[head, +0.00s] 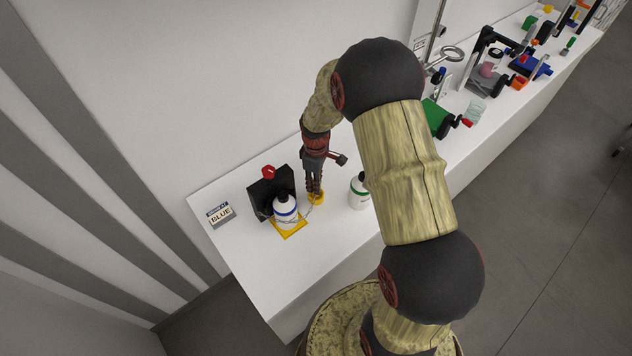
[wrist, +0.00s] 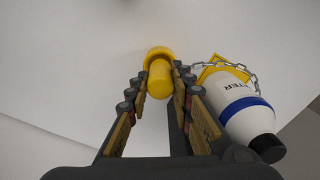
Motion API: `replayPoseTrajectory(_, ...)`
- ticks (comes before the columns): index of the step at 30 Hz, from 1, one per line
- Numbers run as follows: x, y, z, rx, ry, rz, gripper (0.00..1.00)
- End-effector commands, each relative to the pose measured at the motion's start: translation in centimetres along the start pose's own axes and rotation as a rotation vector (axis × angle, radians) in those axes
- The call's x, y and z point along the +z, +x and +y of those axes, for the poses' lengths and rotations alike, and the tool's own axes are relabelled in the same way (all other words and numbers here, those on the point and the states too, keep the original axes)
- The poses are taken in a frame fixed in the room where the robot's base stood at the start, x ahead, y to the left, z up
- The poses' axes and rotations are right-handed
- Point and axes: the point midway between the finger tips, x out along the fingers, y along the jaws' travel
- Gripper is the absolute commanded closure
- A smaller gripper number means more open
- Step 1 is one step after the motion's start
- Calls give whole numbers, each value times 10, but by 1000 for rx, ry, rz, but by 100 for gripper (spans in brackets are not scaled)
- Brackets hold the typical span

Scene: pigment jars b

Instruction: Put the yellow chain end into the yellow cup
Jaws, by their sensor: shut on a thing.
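The yellow chain end (wrist: 159,82), a short rounded cylinder, is between my gripper's fingers (wrist: 160,90) in the wrist view. My gripper (head: 315,190) is shut on it. The yellow cup (wrist: 158,52) shows directly beyond the chain end, its rim around the end's far part. In the head view the cup (head: 317,200) is right under my fingertips. I cannot tell how far the end is inside the cup. A grey chain (wrist: 232,66) runs right from the fingers to the white bottle with a blue band (wrist: 240,105); it also shows in the head view (head: 303,214).
The blue-banded bottle (head: 285,212) stands on a yellow square (head: 291,235) by a black block with a red knob (head: 268,172). A green-banded bottle (head: 359,192) stands right of my gripper. A BLUE sign (head: 221,215) is at left. The front of the white table is clear.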

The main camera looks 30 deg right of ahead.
Motion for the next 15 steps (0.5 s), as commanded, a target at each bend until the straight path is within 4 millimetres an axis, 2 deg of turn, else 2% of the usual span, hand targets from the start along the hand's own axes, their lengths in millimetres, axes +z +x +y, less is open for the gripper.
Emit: replayPoseTrajectory(15,0,13,0,0,0,0,100)
